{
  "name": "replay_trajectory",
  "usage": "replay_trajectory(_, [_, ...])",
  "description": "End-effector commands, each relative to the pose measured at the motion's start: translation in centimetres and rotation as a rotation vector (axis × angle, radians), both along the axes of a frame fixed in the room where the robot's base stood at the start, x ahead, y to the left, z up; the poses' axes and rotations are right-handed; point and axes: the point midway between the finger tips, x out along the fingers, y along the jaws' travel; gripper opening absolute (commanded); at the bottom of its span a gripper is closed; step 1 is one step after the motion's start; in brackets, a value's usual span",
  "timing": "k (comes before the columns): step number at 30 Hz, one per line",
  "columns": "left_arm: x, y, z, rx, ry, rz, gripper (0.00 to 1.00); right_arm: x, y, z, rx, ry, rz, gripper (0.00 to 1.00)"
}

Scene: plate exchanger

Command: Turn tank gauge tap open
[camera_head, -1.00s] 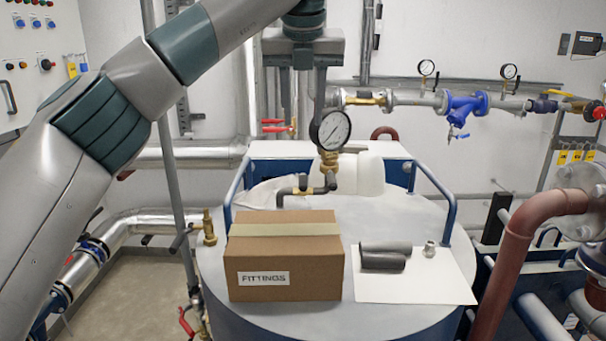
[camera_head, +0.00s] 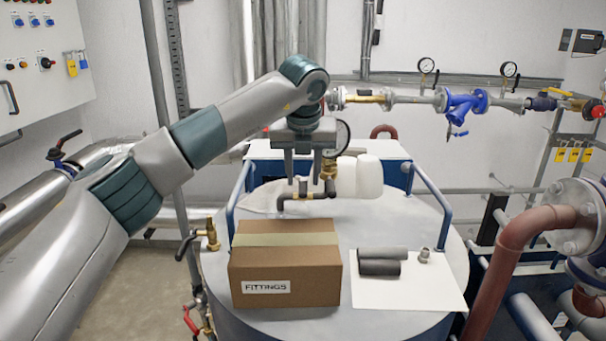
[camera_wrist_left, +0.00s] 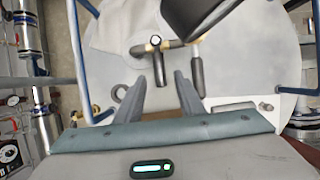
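The tank gauge (camera_head: 343,134) stands on a brass fitting (camera_head: 328,166) above the tank, its dial mostly hidden behind my left gripper. Its dark back (camera_wrist_left: 205,12) shows in the left wrist view. The tap, with a short dark lever (camera_wrist_left: 158,66) and brass ends, sits on the thin dark pipe (camera_head: 290,197) beside the gauge. My left gripper (camera_head: 303,178) points down over this pipe, its fingers apart. In the left wrist view the lever's end lies close to the gap between the fingertips (camera_wrist_left: 160,78); contact cannot be told. My right gripper is out of view.
A cardboard FITTINGS box (camera_head: 285,275) stands on the tank lid (camera_head: 215,262), in front of the pipe. Dark foam tubes (camera_head: 380,261) lie on a white sheet (camera_head: 410,295). A white canister (camera_head: 360,177) stands behind the gauge. Blue rails (camera_head: 435,190) flank the tank.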

Motion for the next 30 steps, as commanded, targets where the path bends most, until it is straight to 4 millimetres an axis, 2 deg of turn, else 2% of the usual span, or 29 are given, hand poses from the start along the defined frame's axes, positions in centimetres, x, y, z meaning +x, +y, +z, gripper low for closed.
replay_trajectory(1, [0.2,0.0,-0.4,0.000,0.004,0.000,0.35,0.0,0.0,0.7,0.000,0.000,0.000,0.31])
replay_trajectory(9, [1.1,0.0,-2.5,-0.001,0.001,0.001,0.35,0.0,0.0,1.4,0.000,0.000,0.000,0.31])
replay_trajectory(19, [1.1,0.0,-2.7,0.000,0.000,0.000,0.35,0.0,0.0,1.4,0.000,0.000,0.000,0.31])
replay_trajectory(23, [1.1,0.0,-2.7,0.000,0.000,0.000,0.04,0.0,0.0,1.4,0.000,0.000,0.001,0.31])
replay_trajectory(24, [1.1,0.0,-2.7,0.000,0.000,0.000,0.00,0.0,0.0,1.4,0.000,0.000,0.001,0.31])
replay_trajectory(30, [1.1,0.1,-2.7,-0.001,0.000,-0.001,0.00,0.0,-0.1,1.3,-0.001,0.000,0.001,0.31])
